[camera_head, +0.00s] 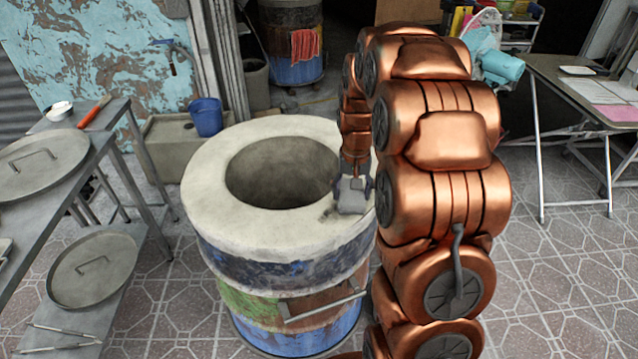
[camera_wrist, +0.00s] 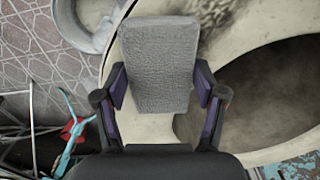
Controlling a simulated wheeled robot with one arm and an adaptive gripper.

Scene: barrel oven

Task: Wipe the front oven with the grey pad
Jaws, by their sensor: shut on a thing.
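The front oven (camera_head: 222,201) is a barrel with a thick pale round rim and a dark open mouth. It stands in the middle of the head view; its rim (camera_wrist: 145,128) fills much of the wrist view. My gripper (camera_head: 352,190) is over the right part of the rim. In the wrist view its two fingers (camera_wrist: 160,92) are shut on the sides of the grey pad (camera_wrist: 158,55). The pad also shows in the head view (camera_head: 351,200), low at the rim's right side. I cannot tell whether it touches the rim. My arm hides part of the rim's right side.
A metal table (camera_head: 108,130) with round lids stands at the left. A blue bucket (camera_head: 206,117) is behind the oven on a stone block. A second barrel (camera_head: 291,40) with a red cloth stands at the back. A folding table (camera_head: 560,75) is at the right. Tiled floor is open in front.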

